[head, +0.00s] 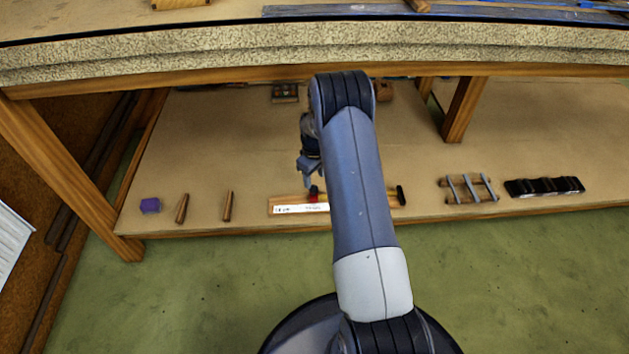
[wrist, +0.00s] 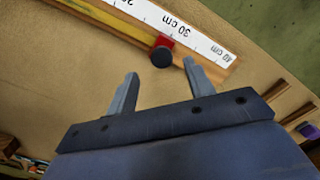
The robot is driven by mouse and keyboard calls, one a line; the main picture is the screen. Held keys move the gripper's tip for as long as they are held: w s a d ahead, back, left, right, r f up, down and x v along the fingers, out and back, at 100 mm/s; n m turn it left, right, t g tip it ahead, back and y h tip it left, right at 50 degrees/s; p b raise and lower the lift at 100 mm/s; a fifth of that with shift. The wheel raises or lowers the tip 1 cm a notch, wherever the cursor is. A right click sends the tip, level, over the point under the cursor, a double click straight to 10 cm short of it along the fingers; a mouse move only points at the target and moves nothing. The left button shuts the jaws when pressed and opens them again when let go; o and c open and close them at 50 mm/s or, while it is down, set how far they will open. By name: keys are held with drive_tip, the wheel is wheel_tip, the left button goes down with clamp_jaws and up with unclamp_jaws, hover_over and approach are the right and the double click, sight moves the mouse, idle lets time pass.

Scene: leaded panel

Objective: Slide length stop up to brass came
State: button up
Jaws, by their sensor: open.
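The length stop (head: 314,196) is a small red block with a dark round knob, on a wooden board (head: 275,201) with a white ruler strip on the lower shelf. My gripper (head: 310,178) is open above the board. In the wrist view, my gripper's (wrist: 160,68) fingertips stand either side of the knob, which shows just beyond the gap between them.
A purple block (head: 150,205) and two wooden sticks (head: 182,208) (head: 228,206) lie to the left. A barred rack (head: 468,188) and a black holder (head: 545,186) are at right. The bench top (head: 200,62) overhangs the shelf; a wooden post (head: 464,108) stands behind.

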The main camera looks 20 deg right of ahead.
sight(314, 188)
wheel_tip(314, 188, up, 6)
drive_tip(key=p, duration=0.1)
drive_tip(key=shift+r+p, duration=0.15)
drive_tip(key=shift+p, duration=0.15)
wheel_tip(314, 188, down, 11)
drive_tip(key=b, duration=0.4)
drive_tip(key=shift+f, duration=0.2)
drive_tip(key=shift+w+a+r, duration=0.15)
drive_tip(key=shift+a+r, duration=0.05)
drive_tip(key=shift+a, duration=0.3)
drive_tip(key=shift+w+a, duration=0.15)
drive_tip(key=shift+a, duration=0.35)
drive_tip(key=shift+d+r, duration=0.1)
